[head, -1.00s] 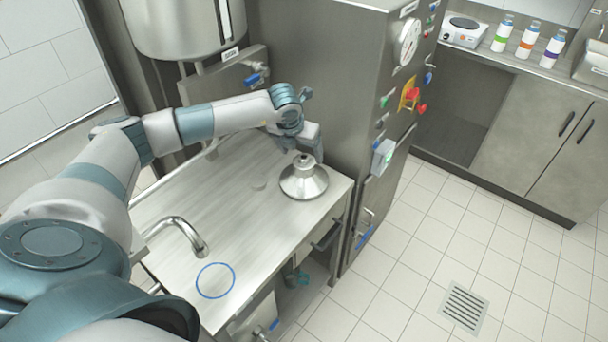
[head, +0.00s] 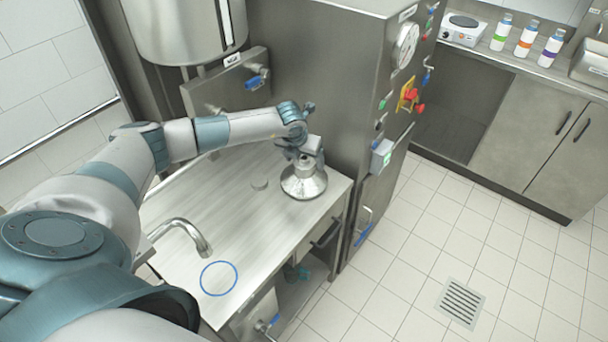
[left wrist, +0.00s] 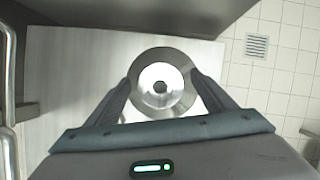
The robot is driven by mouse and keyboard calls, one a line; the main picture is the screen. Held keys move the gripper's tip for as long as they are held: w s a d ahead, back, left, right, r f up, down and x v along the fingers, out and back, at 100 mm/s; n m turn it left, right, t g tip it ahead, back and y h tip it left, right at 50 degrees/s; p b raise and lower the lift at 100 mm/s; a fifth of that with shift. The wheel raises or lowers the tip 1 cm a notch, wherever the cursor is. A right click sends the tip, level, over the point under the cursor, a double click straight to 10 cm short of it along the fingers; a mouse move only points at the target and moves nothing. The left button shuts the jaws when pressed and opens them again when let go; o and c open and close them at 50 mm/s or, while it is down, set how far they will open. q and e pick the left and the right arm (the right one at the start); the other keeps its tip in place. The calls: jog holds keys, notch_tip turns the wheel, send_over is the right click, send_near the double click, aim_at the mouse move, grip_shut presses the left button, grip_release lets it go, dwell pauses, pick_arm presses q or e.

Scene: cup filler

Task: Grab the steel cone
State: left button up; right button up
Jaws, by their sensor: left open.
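The steel cone (head: 304,184) stands wide end down on the steel counter (head: 255,235), near its right edge. It also shows in the left wrist view (left wrist: 176,73) from above, with its narrow neck near the middle. My left gripper (head: 303,160) is over the top of the cone and hides part of its neck. In the left wrist view its two open fingers (left wrist: 163,92) lie on either side of the cone's upper part. I cannot tell whether they touch it. My right gripper is not in view.
A tall steel cabinet (head: 330,70) with a gauge and knobs stands close behind the cone. A curved tap (head: 190,232) and a blue ring mark (head: 219,279) are on the counter's near part.

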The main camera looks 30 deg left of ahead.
pick_arm(q)
grip_shut()
jog(key=shift+w, duration=0.1)
jog(key=shift+r, duration=0.2)
jog(key=shift+r+b, duration=0.55)
jog(key=shift+b, duration=0.05)
notch_tip(320, 180, up, 2)
jog(key=shift+r+b, duration=0.1)
jog(key=shift+b, duration=0.65)
jog(key=s+d+r+b, duration=0.1)
jog(key=d+r+b, duration=0.4)
jog(key=d, duration=0.6)
jog(key=v, duration=0.2)
jog(key=shift+d+r, duration=0.2)
jog(key=shift+r, duration=0.15)
